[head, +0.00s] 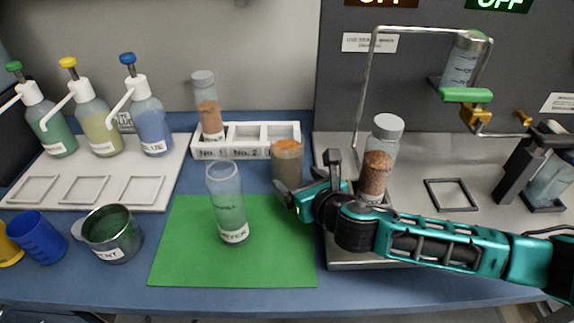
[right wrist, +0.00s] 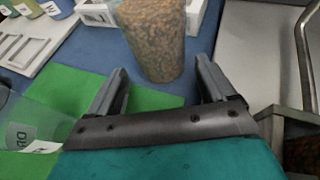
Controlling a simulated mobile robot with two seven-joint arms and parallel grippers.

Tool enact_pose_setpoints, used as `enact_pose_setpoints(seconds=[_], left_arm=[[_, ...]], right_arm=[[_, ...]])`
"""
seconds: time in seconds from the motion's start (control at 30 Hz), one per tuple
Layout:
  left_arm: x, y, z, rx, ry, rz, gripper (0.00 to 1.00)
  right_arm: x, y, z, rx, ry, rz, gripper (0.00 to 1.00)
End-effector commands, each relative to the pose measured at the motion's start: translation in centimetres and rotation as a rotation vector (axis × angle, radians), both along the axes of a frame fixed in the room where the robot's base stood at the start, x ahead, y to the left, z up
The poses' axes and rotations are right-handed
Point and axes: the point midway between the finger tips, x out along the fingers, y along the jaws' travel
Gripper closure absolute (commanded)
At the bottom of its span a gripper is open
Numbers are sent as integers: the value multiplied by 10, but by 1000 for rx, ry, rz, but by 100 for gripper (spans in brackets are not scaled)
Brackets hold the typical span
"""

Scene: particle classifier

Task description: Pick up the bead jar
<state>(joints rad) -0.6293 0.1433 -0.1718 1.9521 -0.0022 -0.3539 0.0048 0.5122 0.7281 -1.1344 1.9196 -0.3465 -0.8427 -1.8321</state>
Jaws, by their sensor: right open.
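An open clear jar of brown beads (head: 287,165) stands upright on the blue bench behind the green mat's right corner. It also shows in the right wrist view (right wrist: 158,35), its top cut off by the frame. My right gripper (head: 303,178) is open just in front of this jar. In the right wrist view the gripper's two fingertips (right wrist: 162,66) are spread to either side of the jar's lower part, and whether they touch it is not clear. My left gripper is not in view.
Two lidded jars also hold brown beads: one (head: 208,115) in the white rack (head: 247,153), one (head: 376,172) behind my right arm. An empty-looking glass (head: 225,190) stands on the green mat (head: 185,260). A metal cup (head: 112,240) and pump bottles stand left.

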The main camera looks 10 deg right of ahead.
Motion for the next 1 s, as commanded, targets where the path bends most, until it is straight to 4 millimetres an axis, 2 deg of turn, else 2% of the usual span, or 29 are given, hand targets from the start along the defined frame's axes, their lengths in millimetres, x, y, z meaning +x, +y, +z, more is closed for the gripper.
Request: enact_pose_setpoints(seconds=[0.33,0.67,1.0], left_arm=[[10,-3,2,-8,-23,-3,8],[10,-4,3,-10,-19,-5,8],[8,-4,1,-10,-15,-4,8]], right_arm=[[41,10,-14,1,0,-1,16],[47,11,-15,1,0,0,16],[47,11,-15,0,1,-1,49]])
